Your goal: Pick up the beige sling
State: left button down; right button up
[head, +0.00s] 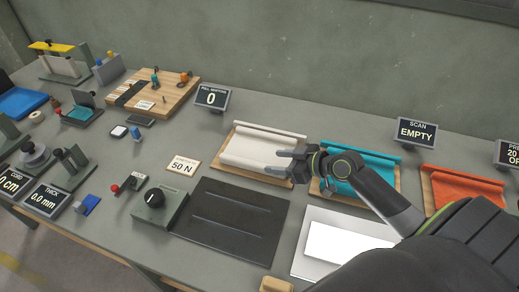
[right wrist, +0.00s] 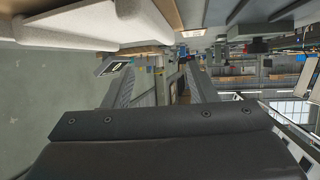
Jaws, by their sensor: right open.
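The beige sling (head: 250,146) lies on a wooden board in the middle of the table, with a rolled bar along its back edge. It also shows large and close at the top left of the right wrist view (right wrist: 85,28). My right gripper (head: 275,163) is open and empty. In the head view its two fingers point left over the right side of the sling. The fingers also show in the right wrist view (right wrist: 172,88), with nothing between them. I cannot tell whether a finger touches the sling. My left gripper is not in view.
A teal sling (head: 343,180) lies just right, partly behind my right arm, and an orange sling (head: 455,192) lies farther right. A black mat (head: 232,219) and a white panel (head: 340,246) lie in front.

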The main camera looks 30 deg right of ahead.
aim_at(249, 161)
jog(key=x, duration=0.4)
jog(key=shift+w+a+p, duration=0.1)
jog(key=shift+w+p, duration=0.05)
jog(key=shift+p, duration=0.2)
jog(key=shift+w+a+f+p, duration=0.3)
jog(key=shift+w+p, duration=0.1)
jog(key=shift+w, duration=0.05)
jog(key=shift+f+p+x, duration=0.15)
jog(key=shift+p+x, duration=0.1)
jog(key=shift+x, duration=0.75)
jog(key=shift+f+p+x, duration=0.15)
jog(key=shift+p+x, duration=0.1)
jog(key=shift+x, duration=0.75)
jog(key=shift+s+d, duration=0.1)
jog(key=shift+s, duration=0.05)
grip_shut()
